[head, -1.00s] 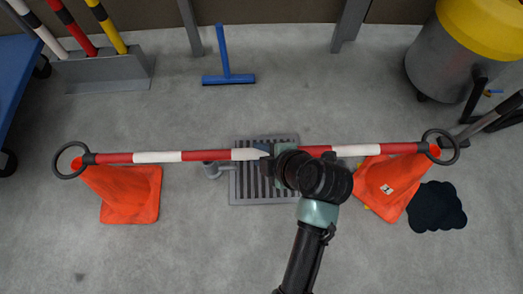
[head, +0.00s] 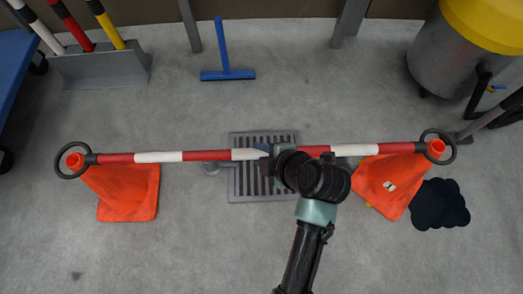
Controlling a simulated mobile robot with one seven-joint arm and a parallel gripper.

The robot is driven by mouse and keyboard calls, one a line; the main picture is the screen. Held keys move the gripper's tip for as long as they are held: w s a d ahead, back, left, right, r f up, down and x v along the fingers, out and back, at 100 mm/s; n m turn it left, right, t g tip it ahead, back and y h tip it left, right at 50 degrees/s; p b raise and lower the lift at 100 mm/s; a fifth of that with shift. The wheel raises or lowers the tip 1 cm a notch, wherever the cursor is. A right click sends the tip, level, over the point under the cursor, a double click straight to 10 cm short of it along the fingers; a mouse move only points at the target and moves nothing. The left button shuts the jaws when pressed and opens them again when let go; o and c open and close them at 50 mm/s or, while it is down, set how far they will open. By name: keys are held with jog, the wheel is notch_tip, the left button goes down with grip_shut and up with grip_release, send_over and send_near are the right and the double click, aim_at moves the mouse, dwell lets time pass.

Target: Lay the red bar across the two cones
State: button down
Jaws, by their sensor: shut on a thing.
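The red and white bar (head: 207,156) spans nearly level between the two orange cones, with a dark ring at each end. The left ring (head: 60,166) frames the tip of the left cone (head: 128,190); the right ring (head: 452,152) frames the tip of the right cone (head: 385,182). From above I cannot tell whether the rings sit down around the tips or hover over them. My gripper (head: 268,158) is shut on the bar near its middle; my wrist hides part of the bar and most of the fingers.
A floor drain grate (head: 247,190) lies under the bar's middle. A dark flat patch (head: 438,205) lies beside the right cone. A blue squeegee (head: 227,74), a rack of poles (head: 100,70) and a grey and yellow bin (head: 450,70) stand behind. The left foreground floor is clear.

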notch_tip(320, 180, down, 8)
jog(key=b, duration=0.5)
jog(key=c, duration=0.5)
grip_release()
dwell(0.6)
jog(key=shift+r, duration=0.1)
jog(key=p+v, duration=0.8)
jog(key=v, duration=0.5)
jog(key=shift+p, duration=0.3)
jog(key=shift+w, duration=0.1)
